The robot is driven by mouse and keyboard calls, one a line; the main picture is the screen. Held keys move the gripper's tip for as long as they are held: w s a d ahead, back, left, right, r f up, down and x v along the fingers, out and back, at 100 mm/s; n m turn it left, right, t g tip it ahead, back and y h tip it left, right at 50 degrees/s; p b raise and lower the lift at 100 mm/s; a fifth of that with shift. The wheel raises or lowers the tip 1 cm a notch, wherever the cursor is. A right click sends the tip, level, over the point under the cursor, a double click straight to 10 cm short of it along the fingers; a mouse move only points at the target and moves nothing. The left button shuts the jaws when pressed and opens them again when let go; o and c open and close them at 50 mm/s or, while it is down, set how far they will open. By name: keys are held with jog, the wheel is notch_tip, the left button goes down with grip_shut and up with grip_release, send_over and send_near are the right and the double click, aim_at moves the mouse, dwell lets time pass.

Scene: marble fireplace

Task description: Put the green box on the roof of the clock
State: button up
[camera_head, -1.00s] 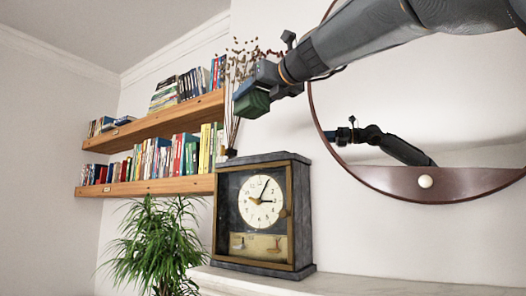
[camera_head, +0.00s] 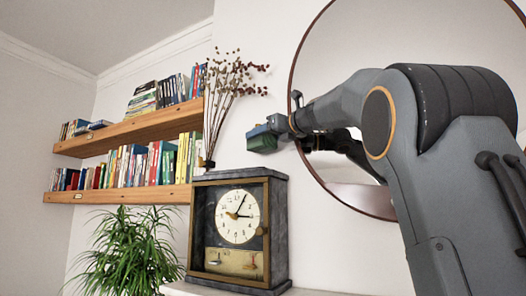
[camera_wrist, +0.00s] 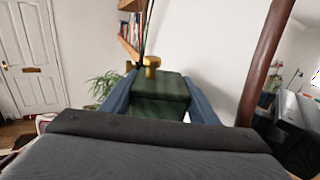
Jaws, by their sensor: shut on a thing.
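The green box (camera_head: 262,143) is held in my gripper (camera_head: 266,131), which is shut on it. In the head view the box is above and slightly right of the clock's roof, with a gap between them. The wrist view shows the dark green box (camera_wrist: 158,100) between the two blue fingers of my gripper (camera_wrist: 160,95). The clock (camera_head: 238,230) is a dark grey cabinet with a brass-framed front and white dial.
A slim vase of dried stems (camera_head: 207,150) rises behind the clock's left side. A round mirror (camera_head: 350,60) hangs behind my arm. Two wooden bookshelves (camera_head: 130,135) are at left, above a green plant (camera_head: 130,245). The mantel (camera_head: 190,289) is under the clock.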

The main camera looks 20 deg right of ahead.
aim_at(262, 151)
jog(key=shift+s+f, duration=0.2)
jog(key=shift+f, duration=0.3)
notch_tip(262, 151, down, 4)
jog(key=shift+f+b, duration=0.1)
jog(key=shift+b, duration=0.2)
jog(key=shift+w+d+f, duration=0.1)
jog(key=shift+w+f, duration=0.1)
jog(key=shift+f, duration=0.25)
jog(key=shift+f, duration=0.15)
jog(key=o, duration=1.3)
jog(key=shift+o, duration=0.2)
